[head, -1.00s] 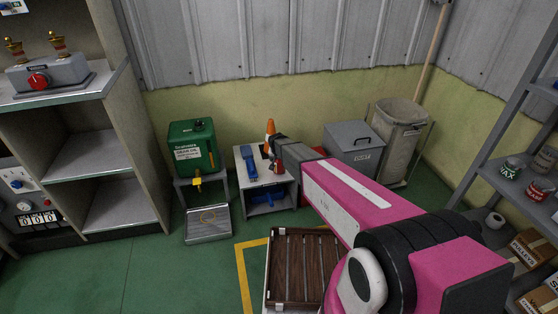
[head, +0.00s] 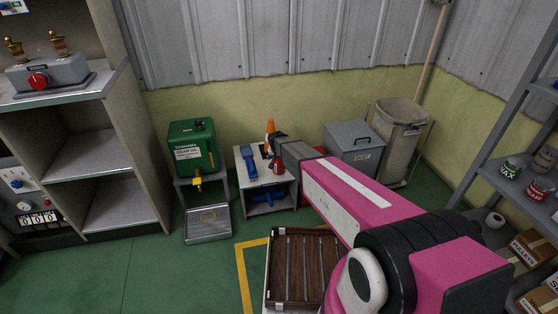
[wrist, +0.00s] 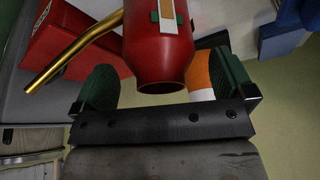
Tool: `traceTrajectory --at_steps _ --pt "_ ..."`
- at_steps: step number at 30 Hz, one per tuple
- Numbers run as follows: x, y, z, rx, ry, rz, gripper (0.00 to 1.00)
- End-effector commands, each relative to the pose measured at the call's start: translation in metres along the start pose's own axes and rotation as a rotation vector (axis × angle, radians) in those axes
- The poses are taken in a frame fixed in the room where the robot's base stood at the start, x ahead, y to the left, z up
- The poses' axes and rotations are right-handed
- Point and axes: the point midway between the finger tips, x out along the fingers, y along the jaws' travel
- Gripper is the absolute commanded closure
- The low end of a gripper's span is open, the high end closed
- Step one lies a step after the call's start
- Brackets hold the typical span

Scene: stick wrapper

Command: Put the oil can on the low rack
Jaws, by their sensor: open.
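A red oil can (wrist: 158,45) with a brass spout (wrist: 75,50) fills the middle of the wrist view. My gripper (wrist: 165,85) is open, with one green-padded finger on each side of the can; I cannot tell whether they touch it. In the head view the red can (head: 278,168) shows small on top of a low grey stand (head: 284,181), partly hidden by my arm. A low rack of dark wooden slats (head: 302,262) lies on the floor in front, partly covered by my arm.
A green drum (head: 193,148) stands left, with a metal tray (head: 208,232) below. Green floor is clear at front left.

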Motion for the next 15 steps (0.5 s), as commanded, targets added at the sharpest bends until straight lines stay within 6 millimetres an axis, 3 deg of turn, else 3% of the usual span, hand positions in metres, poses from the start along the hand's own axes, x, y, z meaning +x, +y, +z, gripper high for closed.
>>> traceTrajectory --at_steps 6,15 --pt "-0.049 0.001 0.002 0.000 0.001 -0.001 0.00" --pt "-0.092 0.001 0.001 0.000 -0.001 0.000 0.00"
